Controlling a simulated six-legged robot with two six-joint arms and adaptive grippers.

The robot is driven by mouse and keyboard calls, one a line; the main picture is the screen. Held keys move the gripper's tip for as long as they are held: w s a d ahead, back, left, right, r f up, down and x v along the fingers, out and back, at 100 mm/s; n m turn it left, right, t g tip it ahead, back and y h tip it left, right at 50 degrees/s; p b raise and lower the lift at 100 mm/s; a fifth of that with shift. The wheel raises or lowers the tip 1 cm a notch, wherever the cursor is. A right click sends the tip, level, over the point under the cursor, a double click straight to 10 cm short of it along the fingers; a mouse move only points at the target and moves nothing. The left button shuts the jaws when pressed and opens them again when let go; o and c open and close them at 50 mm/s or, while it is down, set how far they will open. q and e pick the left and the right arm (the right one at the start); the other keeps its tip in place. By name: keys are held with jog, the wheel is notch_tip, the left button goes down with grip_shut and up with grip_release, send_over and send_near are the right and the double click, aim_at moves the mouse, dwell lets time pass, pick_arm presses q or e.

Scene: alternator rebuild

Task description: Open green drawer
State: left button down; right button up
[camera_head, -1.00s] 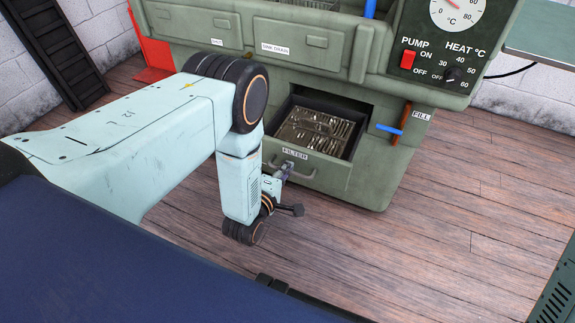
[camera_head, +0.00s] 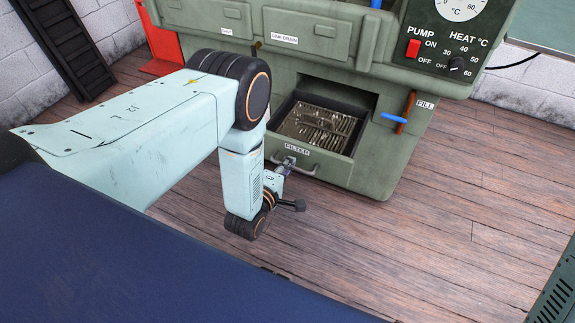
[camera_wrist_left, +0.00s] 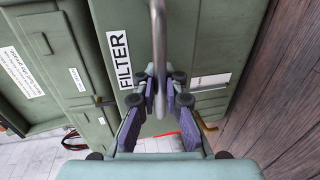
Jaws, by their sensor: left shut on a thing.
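The green drawer (camera_head: 318,160), labelled FILTER, is pulled partly out of the green machine's lower front. A metal filter tray (camera_head: 318,127) shows inside it. My left gripper (camera_head: 287,165) is at the drawer's front, by its metal handle (camera_head: 301,170). In the left wrist view, the gripper's purple fingers (camera_wrist_left: 159,95) are shut on the handle bar (camera_wrist_left: 158,50), with the FILTER label (camera_wrist_left: 119,60) just beside it. My right gripper is in neither view.
The green machine (camera_head: 385,160) stands behind the drawer, with a blue-handled FILL valve (camera_head: 393,117) and a red pump switch (camera_head: 413,48). A dark ladder-like rack (camera_head: 60,45) leans at the left wall.

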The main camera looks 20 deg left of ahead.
pick_arm(q)
jog(key=shift+w+r, duration=0.15)
jog(key=shift+r, duration=0.05)
jog(key=c, duration=1.7)
grip_release()
jog(key=shift+f, duration=0.1)
jog(key=shift+s, duration=0.25)
jog(key=v, duration=1.1)
jog(key=shift+s, duration=0.35)
